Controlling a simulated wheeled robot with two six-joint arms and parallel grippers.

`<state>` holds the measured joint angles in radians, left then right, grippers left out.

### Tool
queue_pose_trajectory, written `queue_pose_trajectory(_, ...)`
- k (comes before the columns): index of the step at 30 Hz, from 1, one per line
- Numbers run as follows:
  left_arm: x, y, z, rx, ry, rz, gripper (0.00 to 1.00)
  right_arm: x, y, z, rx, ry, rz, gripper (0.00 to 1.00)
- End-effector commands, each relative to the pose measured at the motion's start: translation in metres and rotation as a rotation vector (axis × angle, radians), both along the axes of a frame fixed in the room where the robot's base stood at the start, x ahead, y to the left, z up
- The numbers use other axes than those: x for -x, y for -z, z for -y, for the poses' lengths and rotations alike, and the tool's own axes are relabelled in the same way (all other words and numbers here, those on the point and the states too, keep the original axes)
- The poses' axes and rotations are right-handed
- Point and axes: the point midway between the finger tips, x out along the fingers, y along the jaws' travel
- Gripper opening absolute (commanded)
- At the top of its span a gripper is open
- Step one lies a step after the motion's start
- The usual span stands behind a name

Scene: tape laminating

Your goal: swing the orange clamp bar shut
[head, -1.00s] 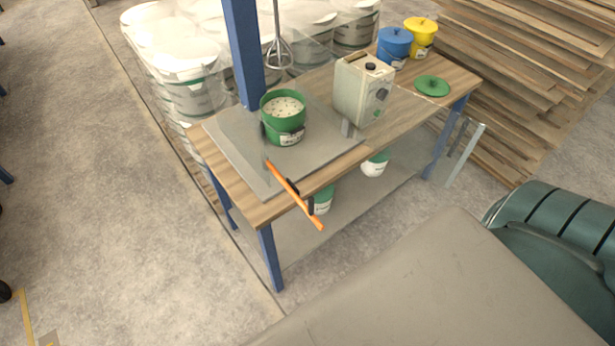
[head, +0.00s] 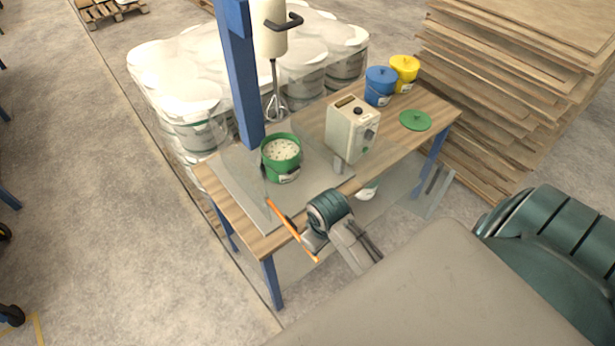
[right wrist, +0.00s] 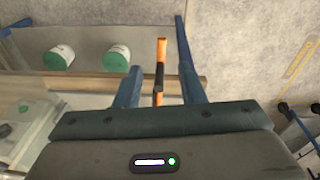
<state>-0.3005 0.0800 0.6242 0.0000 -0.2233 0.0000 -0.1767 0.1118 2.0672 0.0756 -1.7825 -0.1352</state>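The orange clamp bar (head: 284,218) sticks out slantwise over the front left edge of the wooden workbench (head: 240,228), from the grey plate (head: 240,190) on it. My right gripper (head: 309,240) is beside the bar's outer part in the head view. In the right wrist view, the fingers of my right gripper (right wrist: 160,72) are open on both sides of the bar (right wrist: 161,50), with a gap visible on each side. A dark piece sits on the bar between them. My left gripper is not in view.
A green bucket (head: 282,172) with speckled contents stands on the plate beside a blue post (head: 240,75) with a whisk (head: 275,105).

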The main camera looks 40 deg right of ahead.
Motion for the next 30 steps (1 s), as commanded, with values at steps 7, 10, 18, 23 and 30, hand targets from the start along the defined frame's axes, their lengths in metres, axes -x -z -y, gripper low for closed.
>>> queue_pose_trajectory(7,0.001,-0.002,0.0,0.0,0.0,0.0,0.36,-0.053,-0.005,-0.001,-0.025,-0.05,-0.091,0.36)
queue_pose_trajectory(10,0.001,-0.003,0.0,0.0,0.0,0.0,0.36,-0.06,-0.005,-0.001,-0.03,-0.058,-0.106,0.36)
queue_pose_trajectory(18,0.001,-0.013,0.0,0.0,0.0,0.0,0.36,-0.06,0.025,-0.001,-0.031,-0.059,-0.114,0.36)
queue_pose_trajectory(23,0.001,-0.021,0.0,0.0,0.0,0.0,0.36,-0.06,0.057,-0.001,-0.031,-0.059,-0.115,0.36)
queue_pose_trajectory(30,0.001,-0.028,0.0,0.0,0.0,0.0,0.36,-0.061,0.091,-0.001,-0.032,-0.059,-0.111,0.36)
